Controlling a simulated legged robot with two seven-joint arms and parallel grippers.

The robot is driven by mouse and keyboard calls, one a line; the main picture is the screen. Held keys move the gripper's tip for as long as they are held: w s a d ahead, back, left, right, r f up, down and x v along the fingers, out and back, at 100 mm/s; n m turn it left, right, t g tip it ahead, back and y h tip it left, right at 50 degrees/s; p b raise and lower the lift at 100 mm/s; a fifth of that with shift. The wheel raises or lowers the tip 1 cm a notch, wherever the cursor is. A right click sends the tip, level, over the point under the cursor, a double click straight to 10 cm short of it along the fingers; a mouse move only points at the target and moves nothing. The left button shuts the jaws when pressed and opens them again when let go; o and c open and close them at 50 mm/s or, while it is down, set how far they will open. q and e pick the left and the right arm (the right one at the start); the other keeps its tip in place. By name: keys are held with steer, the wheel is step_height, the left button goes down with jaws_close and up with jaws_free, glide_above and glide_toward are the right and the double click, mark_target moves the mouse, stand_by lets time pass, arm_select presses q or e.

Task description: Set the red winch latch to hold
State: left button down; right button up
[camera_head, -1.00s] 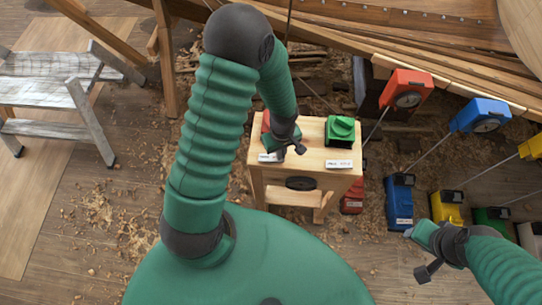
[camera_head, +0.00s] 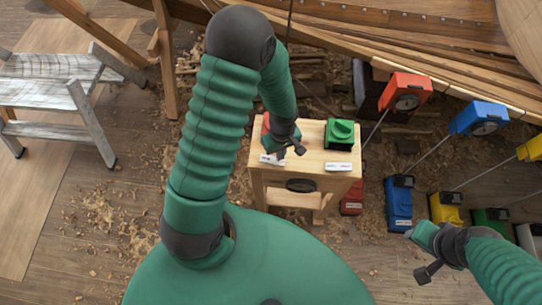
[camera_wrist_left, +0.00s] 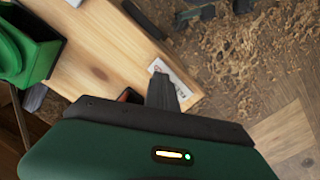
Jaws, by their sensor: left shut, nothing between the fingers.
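The red winch latch (camera_head: 265,121) is at the left of the small wooden bench (camera_head: 312,160). Most of it is hidden behind my left gripper (camera_head: 290,153) in the head view, so its lever and setting do not show. My left gripper is shut and empty, low over the bench's left part, close to the red unit. Whether it touches it I cannot tell. In the left wrist view, the dark fingers (camera_wrist_left: 162,90) are together beside a white label (camera_wrist_left: 172,76), with a small red patch (camera_wrist_left: 128,95) near them. My right gripper (camera_head: 416,254) hangs at the lower right, away from the bench; its jaw opening is unclear.
A green latch unit (camera_head: 340,133) stands on the bench's right, with a white label (camera_head: 339,167) before it. Coloured winch boxes, such as the blue one (camera_head: 399,203), stand on the floor at right. The planked hull (camera_head: 420,40) is behind.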

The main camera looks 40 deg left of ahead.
arm_select(q)
step_height(320, 180, up, 5)
steer(key=p, duration=0.3)
steer(key=shift+p, duration=0.35)
step_height(320, 180, up, 6)
steer(key=m+t+b, duration=0.1)
steer(key=m, duration=0.4)
glide_above(283, 164)
steer(key=s+d+r+m+t+b, duration=0.1)
steer(key=s+d+r+m, duration=0.2)
steer(key=r+m, duration=0.3)
steer(key=shift+s+r+m+t, duration=0.35)
steer(key=shift+s+m, duration=0.2)
steer(key=shift+m, duration=0.15)
steer(key=shift+s, duration=0.1)
steer(key=shift+d, duration=0.1)
